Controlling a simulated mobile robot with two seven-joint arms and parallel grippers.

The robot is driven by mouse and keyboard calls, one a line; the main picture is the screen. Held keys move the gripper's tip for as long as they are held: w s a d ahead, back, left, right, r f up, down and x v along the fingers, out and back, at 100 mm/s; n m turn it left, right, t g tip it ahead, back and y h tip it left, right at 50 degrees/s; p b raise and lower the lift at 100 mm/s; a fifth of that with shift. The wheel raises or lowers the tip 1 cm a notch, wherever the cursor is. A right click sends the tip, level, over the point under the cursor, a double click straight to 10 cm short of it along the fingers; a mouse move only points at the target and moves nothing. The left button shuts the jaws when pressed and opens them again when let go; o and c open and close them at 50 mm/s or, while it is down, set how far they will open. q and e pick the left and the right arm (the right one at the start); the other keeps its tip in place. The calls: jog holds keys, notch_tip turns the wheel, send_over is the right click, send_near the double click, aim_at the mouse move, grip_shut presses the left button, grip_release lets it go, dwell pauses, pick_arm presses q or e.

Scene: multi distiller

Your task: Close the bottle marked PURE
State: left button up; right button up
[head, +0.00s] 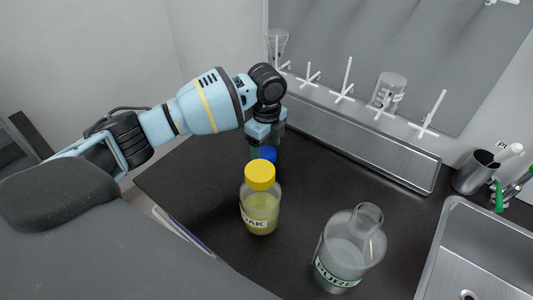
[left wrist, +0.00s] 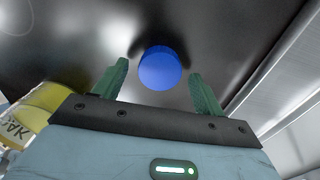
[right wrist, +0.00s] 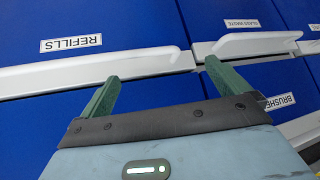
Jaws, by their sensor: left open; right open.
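The clear glass bottle marked PURE (head: 348,252) stands upright on the dark counter, its neck open with no cap on it. A round blue cap (left wrist: 160,68) lies on the counter; in the head view it shows as a blue patch (head: 266,153), partly hidden by my left gripper (head: 263,146). In the left wrist view the green fingers of my left gripper (left wrist: 158,72) are open, one on each side of the cap, with gaps. My right gripper (right wrist: 162,72) is open and empty in front of blue drawers, out of the head view.
A yellow-capped bottle (head: 260,205) of yellowish liquid, its label ending in AK, stands between my left gripper and PURE. A drying rack (head: 345,135) runs along the wall. A metal cup (head: 474,172) and sink (head: 480,235) are at right. White drawer handles (right wrist: 100,72) lie near my right gripper.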

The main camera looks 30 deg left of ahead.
aim_at(266, 152)
pick_arm(q)
jog(key=shift+f, duration=0.65)
jog(key=shift+c, duration=0.2)
jog(key=c, duration=0.9)
jog(key=shift+r, duration=0.2)
jog(key=shift+c, duration=0.2)
notch_tip(266, 152, up, 10)
jog(key=shift+f+p, duration=0.15)
jog(key=shift+p, duration=0.15)
